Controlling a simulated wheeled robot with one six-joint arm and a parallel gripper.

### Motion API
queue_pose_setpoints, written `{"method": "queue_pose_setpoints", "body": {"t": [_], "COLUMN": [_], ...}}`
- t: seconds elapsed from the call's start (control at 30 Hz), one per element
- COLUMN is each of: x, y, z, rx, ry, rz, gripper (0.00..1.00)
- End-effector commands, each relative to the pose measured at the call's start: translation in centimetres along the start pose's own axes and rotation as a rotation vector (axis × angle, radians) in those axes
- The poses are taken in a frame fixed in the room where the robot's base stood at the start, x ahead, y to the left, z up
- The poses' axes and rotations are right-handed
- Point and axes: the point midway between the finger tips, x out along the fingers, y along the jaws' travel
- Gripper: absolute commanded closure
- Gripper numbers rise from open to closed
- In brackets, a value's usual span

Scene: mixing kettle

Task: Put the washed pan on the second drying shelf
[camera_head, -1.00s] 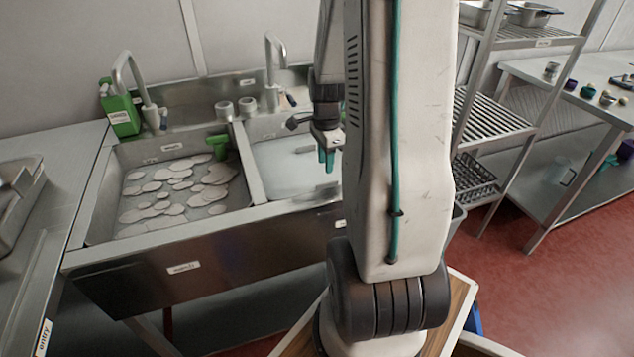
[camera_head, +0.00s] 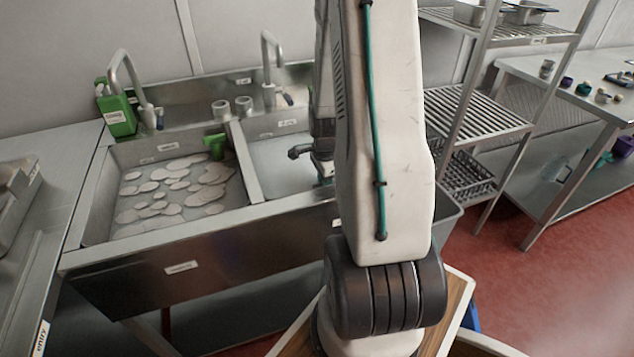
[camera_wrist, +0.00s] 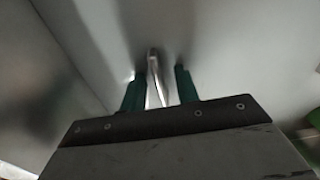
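My gripper (camera_wrist: 159,71) shows in the wrist view with two green fingers apart. A slim shiny metal piece (camera_wrist: 153,80), like a handle, lies between them, with a gap to the right finger. I cannot tell whether it is part of the pan. In the head view my arm hides the fingers, over the right basin (camera_head: 283,172). No whole pan is visible in that basin. The drying rack stands to the right, with a slatted middle shelf (camera_head: 485,116) that looks empty. Its top shelf (camera_head: 540,32) holds metal pans.
The left basin (camera_head: 100,205) holds water with pale foam patches and a green object (camera_head: 215,146). Taps and a green bottle (camera_head: 117,115) stand behind. A side table (camera_head: 600,105) with small items stands far right.

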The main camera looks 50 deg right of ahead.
Motion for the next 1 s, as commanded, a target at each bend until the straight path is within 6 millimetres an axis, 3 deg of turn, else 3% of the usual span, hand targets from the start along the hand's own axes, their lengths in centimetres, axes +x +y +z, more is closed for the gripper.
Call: {"method": "queue_pose_setpoints", "body": {"t": [0.23, 0.37, 0.63, 1.0], "x": [0.0, 0.0, -0.5, -4.0], "y": [0.0, 0.0, -0.1, -0.2], "z": [0.0, 0.0, -0.1, -0.1], "rx": [0.000, 0.000, 0.000, 0.000], "ry": [0.000, 0.000, 0.001, 0.001], "rz": [-0.001, -0.001, -0.004, -0.006], "gripper": [0.69, 1.00, 1.00, 1.00]}}
